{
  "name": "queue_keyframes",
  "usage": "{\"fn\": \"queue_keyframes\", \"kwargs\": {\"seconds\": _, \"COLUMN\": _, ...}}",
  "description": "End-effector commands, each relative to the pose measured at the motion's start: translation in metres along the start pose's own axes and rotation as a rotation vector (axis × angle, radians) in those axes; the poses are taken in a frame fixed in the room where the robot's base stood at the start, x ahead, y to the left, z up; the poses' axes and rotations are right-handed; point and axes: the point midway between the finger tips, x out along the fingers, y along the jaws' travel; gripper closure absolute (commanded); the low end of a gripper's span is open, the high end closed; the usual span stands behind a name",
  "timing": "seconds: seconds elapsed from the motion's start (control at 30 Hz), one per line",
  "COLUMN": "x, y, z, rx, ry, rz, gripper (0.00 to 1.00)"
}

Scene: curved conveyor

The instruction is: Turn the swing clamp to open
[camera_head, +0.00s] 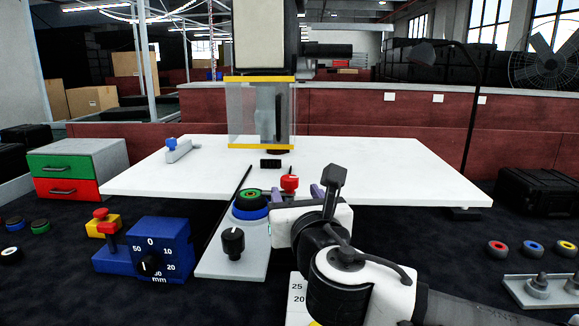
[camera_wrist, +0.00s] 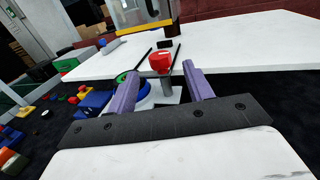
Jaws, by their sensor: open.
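The swing clamp appears to be the red-knobbed piece (camera_head: 289,182) on a grey post, at the far end of a grey plate (camera_head: 226,262). It also shows in the wrist view (camera_wrist: 160,62). Beside it on the left is a green and black disc (camera_head: 252,196) on a blue round base (camera_head: 250,212). My gripper (camera_head: 297,192) is close to the clamp, on the near side. Its two purple fingers are apart, and in the wrist view (camera_wrist: 161,76) the red knob and post show in the gap between them. I see no contact; the clamp's lower part is partly hidden.
A white table (camera_head: 400,172) spans the back, with a clear-walled yellow-edged machine (camera_head: 262,112) above it. A blue dial box (camera_head: 150,252) and a red-and-yellow button unit (camera_head: 103,225) stand left of the plate. A black knob (camera_head: 232,242) rises from the plate's near part.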

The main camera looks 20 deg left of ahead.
Motion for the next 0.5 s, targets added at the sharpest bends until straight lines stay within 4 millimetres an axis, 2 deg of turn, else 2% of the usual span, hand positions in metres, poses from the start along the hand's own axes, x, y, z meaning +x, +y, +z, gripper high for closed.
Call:
{"fn": "queue_keyframes", "kwargs": {"seconds": 0.03, "x": 0.011, "y": 0.002, "z": -0.001, "rx": 0.001, "ry": 0.003, "rz": 0.004, "gripper": 0.49}}
{"fn": "queue_keyframes", "kwargs": {"seconds": 0.2, "x": 0.042, "y": 0.001, "z": -0.002, "rx": 0.000, "ry": 0.001, "rz": 0.001, "gripper": 0.49}}
{"fn": "queue_keyframes", "kwargs": {"seconds": 0.3, "x": 0.054, "y": 0.001, "z": -0.002, "rx": 0.001, "ry": 0.001, "rz": 0.002, "gripper": 0.49}}
{"fn": "queue_keyframes", "kwargs": {"seconds": 0.5, "x": 0.066, "y": 0.001, "z": -0.002, "rx": -0.001, "ry": 0.001, "rz": 0.001, "gripper": 0.49}}
